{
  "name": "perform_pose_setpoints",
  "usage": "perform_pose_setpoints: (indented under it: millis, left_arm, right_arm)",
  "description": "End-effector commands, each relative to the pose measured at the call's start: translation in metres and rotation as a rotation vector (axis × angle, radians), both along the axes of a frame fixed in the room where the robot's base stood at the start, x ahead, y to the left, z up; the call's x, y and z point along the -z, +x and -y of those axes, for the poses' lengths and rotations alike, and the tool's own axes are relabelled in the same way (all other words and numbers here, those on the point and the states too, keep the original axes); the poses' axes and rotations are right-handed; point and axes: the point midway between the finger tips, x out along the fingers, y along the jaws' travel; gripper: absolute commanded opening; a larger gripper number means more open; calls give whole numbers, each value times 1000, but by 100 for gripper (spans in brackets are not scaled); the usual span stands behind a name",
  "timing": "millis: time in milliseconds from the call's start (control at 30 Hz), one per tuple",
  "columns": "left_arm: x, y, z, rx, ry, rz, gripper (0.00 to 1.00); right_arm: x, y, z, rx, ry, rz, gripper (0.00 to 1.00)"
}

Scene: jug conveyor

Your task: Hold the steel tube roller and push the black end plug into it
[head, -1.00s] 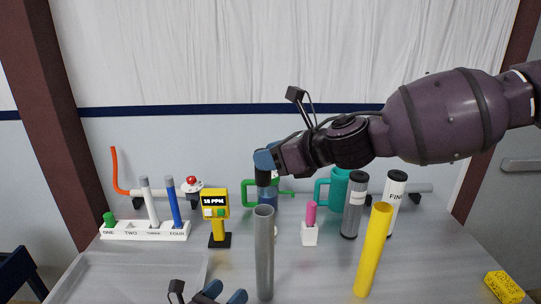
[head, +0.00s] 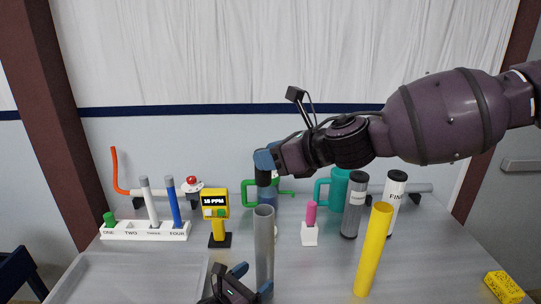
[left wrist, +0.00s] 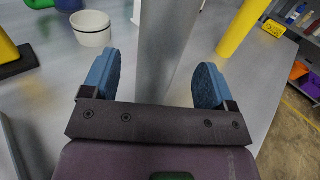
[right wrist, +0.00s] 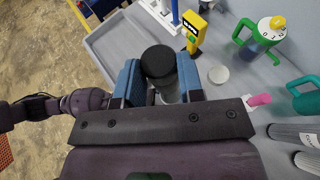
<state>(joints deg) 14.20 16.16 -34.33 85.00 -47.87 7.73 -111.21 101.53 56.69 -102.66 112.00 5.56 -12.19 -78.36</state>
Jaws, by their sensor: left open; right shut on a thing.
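The grey steel tube roller (head: 264,245) stands upright near the table's front middle, its open end up. My left gripper (head: 253,280) is open low at the tube. In the left wrist view its fingers (left wrist: 157,72) stand either side of the tube (left wrist: 165,45), with gaps visible. My right gripper (head: 265,160) points down above the tube. It is shut on the black end plug (right wrist: 158,62), which sits between its blue fingers in the right wrist view. In the head view the plug (head: 263,178) hangs above the tube's mouth, apart from it.
A yellow tube (head: 373,250) stands right of the steel tube. Behind are a yellow meter (head: 215,205), a pink-topped white block (head: 310,235), a teal mug (head: 338,188) and two dark cylinders. A white rack (head: 145,231) stands left, behind a shallow tray (head: 80,280).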

Motion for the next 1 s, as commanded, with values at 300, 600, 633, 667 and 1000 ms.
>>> perform_pose_setpoints:
  millis: [300,600,633,667,1000]
  left_arm:
    - [-1,27,25,0,-1,1,80]
    - [0,40,37,0,-1,1,80]
    - [-1,40,37,0,-1,1,80]
    - [-1,40,37,0,-1,1,80]
    - [0,40,37,0,0,0,66]
  right_arm:
    - [0,0,0,0,0,0,11]
    - [0,0,0,0,0,0,11]
    - [0,0,0,0,0,0,11]
    - [0,0,0,0,0,0,11]
    - [0,0,0,0,0,0,11]
